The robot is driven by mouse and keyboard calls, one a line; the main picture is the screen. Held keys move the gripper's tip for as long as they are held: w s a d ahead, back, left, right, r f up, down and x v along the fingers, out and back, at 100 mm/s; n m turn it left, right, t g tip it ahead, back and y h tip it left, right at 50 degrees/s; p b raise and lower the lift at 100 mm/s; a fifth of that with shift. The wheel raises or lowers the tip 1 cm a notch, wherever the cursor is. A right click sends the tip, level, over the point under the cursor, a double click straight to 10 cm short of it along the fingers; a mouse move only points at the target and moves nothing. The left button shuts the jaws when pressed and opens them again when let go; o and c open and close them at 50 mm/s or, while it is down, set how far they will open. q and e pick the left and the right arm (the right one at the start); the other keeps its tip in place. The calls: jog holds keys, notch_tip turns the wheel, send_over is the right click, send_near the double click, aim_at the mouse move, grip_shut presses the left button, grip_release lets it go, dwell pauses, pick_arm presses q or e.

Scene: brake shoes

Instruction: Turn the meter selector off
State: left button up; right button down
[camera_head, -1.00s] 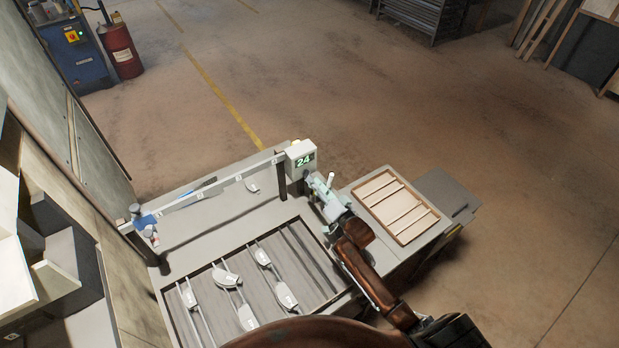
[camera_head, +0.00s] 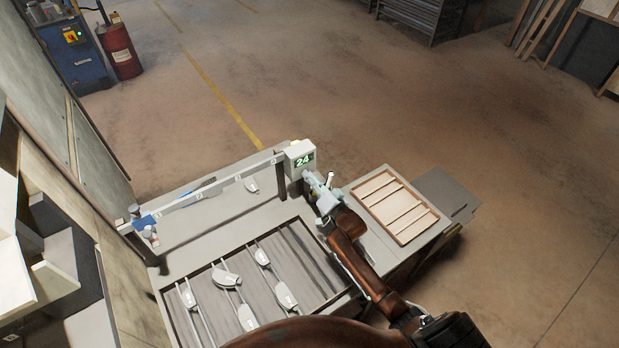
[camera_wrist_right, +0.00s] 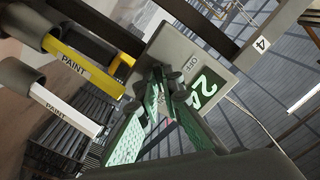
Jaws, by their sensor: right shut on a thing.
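The meter is a pale box (camera_head: 299,149) with a green display reading 24, on a post at the right end of the rail. In the right wrist view its panel (camera_wrist_right: 222,69) is tilted, with the lit display and a small printed label. The selector (camera_wrist_right: 170,82) is a small dark knob beside the display, partly hidden by fingertips. My right gripper (camera_head: 313,180) is just below the meter box; in the wrist view its green-padded fingers (camera_wrist_right: 164,88) close around the knob. The knob's exact setting cannot be read. My left gripper is out of view.
Yellow (camera_wrist_right: 80,66) and white (camera_wrist_right: 65,110) paint markers sit in holders close beside the right gripper. A tray (camera_head: 184,339) with several brake shoes lies in front. A wooden divided tray (camera_head: 433,222) stands to the right. The numbered rail (camera_head: 215,190) runs left from the meter.

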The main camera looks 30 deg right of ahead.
jog(key=shift+n, duration=7.9)
jog(key=c, duration=2.1)
grip_release()
